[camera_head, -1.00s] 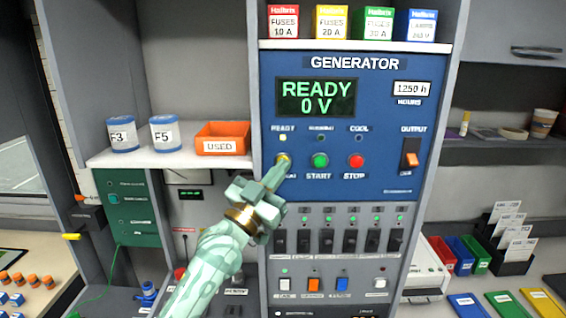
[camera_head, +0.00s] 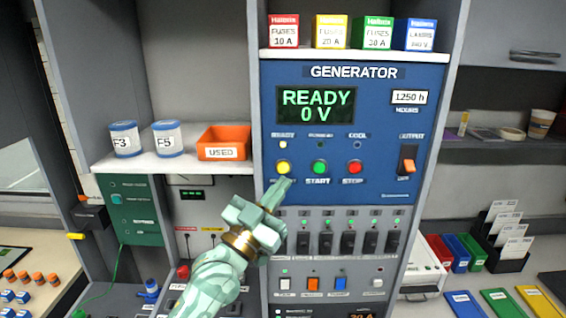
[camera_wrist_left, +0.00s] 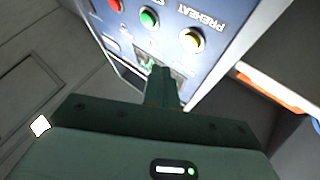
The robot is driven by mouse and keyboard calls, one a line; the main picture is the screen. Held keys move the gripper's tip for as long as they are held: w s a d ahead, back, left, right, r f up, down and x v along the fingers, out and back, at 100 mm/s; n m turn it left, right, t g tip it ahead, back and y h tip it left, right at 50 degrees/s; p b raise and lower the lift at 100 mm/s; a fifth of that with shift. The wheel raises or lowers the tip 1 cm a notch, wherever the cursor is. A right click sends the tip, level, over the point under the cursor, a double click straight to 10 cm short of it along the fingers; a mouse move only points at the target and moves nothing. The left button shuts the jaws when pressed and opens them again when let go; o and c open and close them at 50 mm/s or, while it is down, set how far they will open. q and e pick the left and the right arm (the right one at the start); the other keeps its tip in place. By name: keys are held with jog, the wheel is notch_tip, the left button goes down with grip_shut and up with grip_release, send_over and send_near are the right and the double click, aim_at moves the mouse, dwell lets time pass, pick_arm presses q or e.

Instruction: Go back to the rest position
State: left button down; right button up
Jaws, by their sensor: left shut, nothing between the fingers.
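My left gripper (camera_head: 282,187) is shut and empty in front of the blue generator panel (camera_head: 340,192). Its fingertips show just below the yellow button (camera_head: 283,168), apart from it as far as I can tell. In the left wrist view the shut fingers (camera_wrist_left: 162,75) point at the panel, with the yellow preheat button (camera_wrist_left: 192,40) beyond them. The green start button (camera_head: 320,167) and red stop button (camera_head: 355,167) are to the right. The display (camera_head: 317,104) reads READY, 0 V. My right gripper is not in view.
A shelf to the left holds two fuse cans (camera_head: 125,139) (camera_head: 168,138) and an orange USED bin (camera_head: 224,143). A row of black switches (camera_head: 325,242) sits below the panel. Coloured fuse boxes (camera_head: 331,32) stand above. Blue, green and yellow cards lie at the lower right.

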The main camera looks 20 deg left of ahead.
pick_arm(q)
jog(key=shift+s+d+p, duration=0.25)
jog(key=shift+s+p, duration=0.05)
jog(key=shift+s, duration=0.45)
